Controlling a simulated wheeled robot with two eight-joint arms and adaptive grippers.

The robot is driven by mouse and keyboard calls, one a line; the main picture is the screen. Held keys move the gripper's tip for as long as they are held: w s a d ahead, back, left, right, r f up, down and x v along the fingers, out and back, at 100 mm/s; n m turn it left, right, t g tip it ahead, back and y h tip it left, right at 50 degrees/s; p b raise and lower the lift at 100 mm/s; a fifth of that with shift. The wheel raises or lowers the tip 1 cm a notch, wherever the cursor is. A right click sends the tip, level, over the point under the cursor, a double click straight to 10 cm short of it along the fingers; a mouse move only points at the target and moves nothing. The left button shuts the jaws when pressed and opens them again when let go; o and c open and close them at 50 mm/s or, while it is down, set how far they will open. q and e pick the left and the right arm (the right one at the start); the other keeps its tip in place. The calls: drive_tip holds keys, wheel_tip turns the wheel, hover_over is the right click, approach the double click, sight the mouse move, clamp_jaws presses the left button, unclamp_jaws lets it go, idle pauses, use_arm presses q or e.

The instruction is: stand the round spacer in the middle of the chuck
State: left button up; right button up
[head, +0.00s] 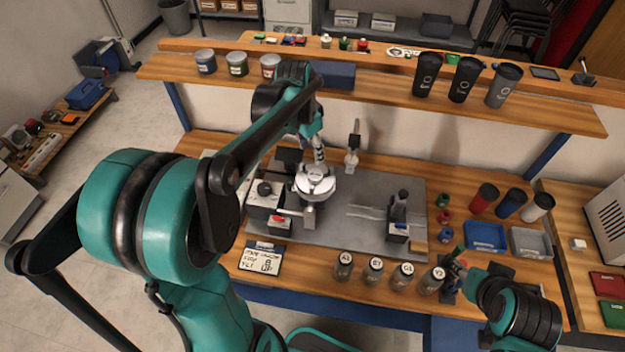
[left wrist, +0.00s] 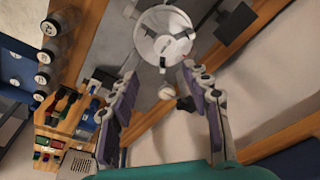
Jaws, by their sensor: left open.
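The chuck (head: 315,182) is a pale round fitting on the machine at the middle of the bench. In the left wrist view the chuck (left wrist: 150,38) is a white ring with small dark jaws, just beyond my fingertips. My left gripper (head: 318,155) is over the chuck's far side, and in the left wrist view its two purple-padded fingers (left wrist: 160,72) are spread with nothing between them. I cannot make out the round spacer for certain. My right gripper (head: 456,268) is beside the front right bottle, near a green and red item; its fingers are unclear.
Small coloured rings (head: 444,217) lie right of the grey mat (head: 350,225). Several labelled bottles (head: 374,270) line the front edge. A blue tray (head: 485,237) and a grey tray (head: 531,243) are at the right. A thin post (head: 353,148) stands behind the chuck. A shelf overhangs behind.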

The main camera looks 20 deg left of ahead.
use_arm(q)
drive_tip(key=s+d+n+t, duration=0.2)
drive_tip(key=s+d, duration=0.2)
drive_tip(key=s, duration=0.4)
drive_tip(key=s+d+n+t, duration=0.3)
drive_tip(key=s+d, duration=0.2)
drive_tip(key=s, duration=0.4)
drive_tip(key=shift+s+r+y, duration=0.2)
drive_tip(key=shift+r+y, duration=0.1)
drive_tip(key=shift+f, duration=0.15)
